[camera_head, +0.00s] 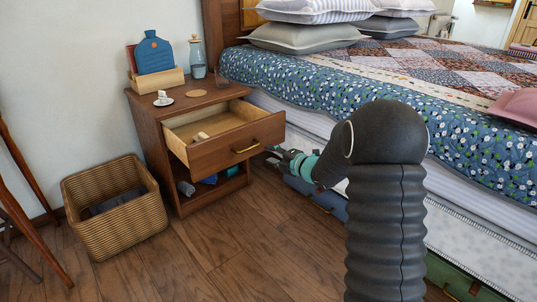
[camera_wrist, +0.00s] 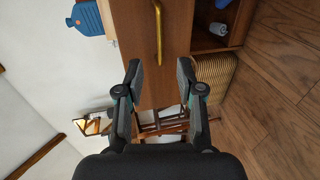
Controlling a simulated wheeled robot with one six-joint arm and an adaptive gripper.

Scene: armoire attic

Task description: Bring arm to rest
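My gripper (camera_head: 270,154) is at the right end of the open nightstand drawer (camera_head: 212,153), near its brass handle (camera_head: 246,147). In the wrist view my gripper (camera_wrist: 160,76) has its two fingers spread apart with nothing between them. The drawer front (camera_wrist: 130,45) and its handle (camera_wrist: 157,35) lie beyond the fingertips, turned sideways in this view. My arm is bent and stands beside the bed in the head view. Whether a finger touches the drawer or handle, I cannot tell.
The bed (camera_head: 450,90) fills the right. Wooden floor (camera_head: 240,255) in front is clear.

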